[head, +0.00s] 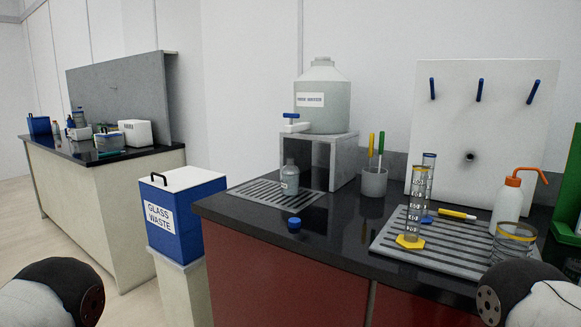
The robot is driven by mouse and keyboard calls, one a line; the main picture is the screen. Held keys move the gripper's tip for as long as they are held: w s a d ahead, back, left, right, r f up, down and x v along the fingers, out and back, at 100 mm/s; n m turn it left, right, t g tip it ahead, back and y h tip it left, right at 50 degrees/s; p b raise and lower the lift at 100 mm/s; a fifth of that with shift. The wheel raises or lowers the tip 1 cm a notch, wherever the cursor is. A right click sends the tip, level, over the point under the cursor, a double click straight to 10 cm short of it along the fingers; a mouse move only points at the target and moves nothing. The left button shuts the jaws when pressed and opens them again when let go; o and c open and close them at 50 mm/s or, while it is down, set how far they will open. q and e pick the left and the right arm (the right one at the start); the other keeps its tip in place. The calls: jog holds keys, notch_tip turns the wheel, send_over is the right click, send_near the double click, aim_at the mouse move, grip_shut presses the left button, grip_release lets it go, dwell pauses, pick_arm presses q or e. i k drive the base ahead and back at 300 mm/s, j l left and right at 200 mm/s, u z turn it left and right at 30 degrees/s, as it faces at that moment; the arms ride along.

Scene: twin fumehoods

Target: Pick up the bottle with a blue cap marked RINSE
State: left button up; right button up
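A small grey, translucent bottle (290,181) with a white label stands upright on a slotted mat (252,188) on the dark bench. Its label is too small to read. No blue cap shows on its neck. A loose blue cap (294,223) lies on the bench in front of the bottle, near the front edge. Rounded parts of my two arms show at the lower left and lower right corners. Neither gripper is in view.
A large carboy (323,95) sits on a grey stand (325,157) behind the bottle. A brush cup (372,182), graduated cylinders (413,205), an orange-topped wash bottle (508,195) and a drying rack (385,238) stand right. A blue glass-waste bin (205,207) is left.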

aim_at(289, 173)
jog(key=i+j+z, duration=0.2)
jog(key=j, duration=0.25)
jog(key=i+j+z, duration=0.2)
jog(key=j, duration=0.2)
jog(key=j+z, duration=0.15)
jog(key=j, duration=0.3)
jog(key=j+z, duration=0.2)
jog(key=j, duration=0.3)
